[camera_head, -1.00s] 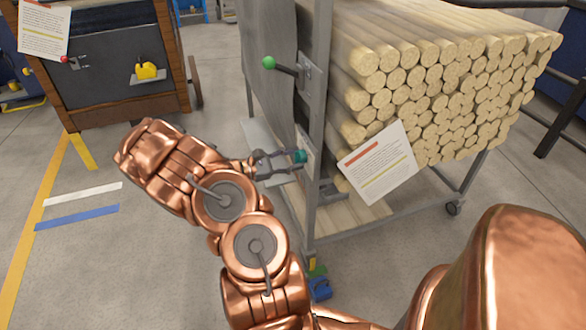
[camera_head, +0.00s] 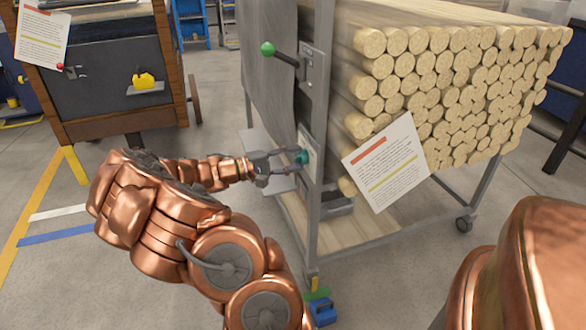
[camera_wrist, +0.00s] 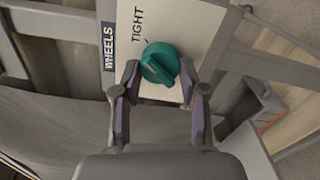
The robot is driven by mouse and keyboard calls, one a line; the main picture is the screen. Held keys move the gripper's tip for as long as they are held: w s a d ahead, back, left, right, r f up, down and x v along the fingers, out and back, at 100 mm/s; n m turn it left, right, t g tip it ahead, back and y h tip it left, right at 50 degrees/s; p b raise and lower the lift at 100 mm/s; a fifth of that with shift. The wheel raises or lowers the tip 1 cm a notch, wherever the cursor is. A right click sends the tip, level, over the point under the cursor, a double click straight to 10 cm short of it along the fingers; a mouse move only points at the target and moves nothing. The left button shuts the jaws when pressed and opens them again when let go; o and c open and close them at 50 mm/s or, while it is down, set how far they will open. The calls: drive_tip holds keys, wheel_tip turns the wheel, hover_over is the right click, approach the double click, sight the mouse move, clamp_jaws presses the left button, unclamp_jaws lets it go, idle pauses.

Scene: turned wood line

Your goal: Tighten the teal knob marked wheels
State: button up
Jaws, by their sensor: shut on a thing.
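The teal knob (camera_wrist: 160,63) sits on a white plate (camera_wrist: 190,22) marked WHEELS and TIGHT. Its raised grip ridge lies at a slant, and a short dark mark shows on the plate between the knob and the word TIGHT. In the head view the knob (camera_head: 303,157) is on the grey post of the cart. My gripper (camera_wrist: 160,78) has one finger on each side of the knob and is shut on it. In the head view my gripper (camera_head: 290,161) reaches it from the left. The finger contact is partly hidden.
The cart holds stacked wooden rods (camera_head: 450,85). A green-tipped lever (camera_head: 268,49) stands above the knob, and a paper sheet (camera_head: 386,162) hangs to its right. Blue and green pedals (camera_head: 322,311) are low by the post. A dark cabinet (camera_head: 100,75) stands at left.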

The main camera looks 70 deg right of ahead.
drive_tip(key=shift+f+m+b, duration=0.1)
drive_tip(key=shift+m+b, duration=0.5)
drive_tip(key=shift+m, duration=0.4)
drive_tip(key=o, duration=1.1)
drive_tip(key=shift+o, duration=0.2)
drive_tip(key=v, duration=1.2)
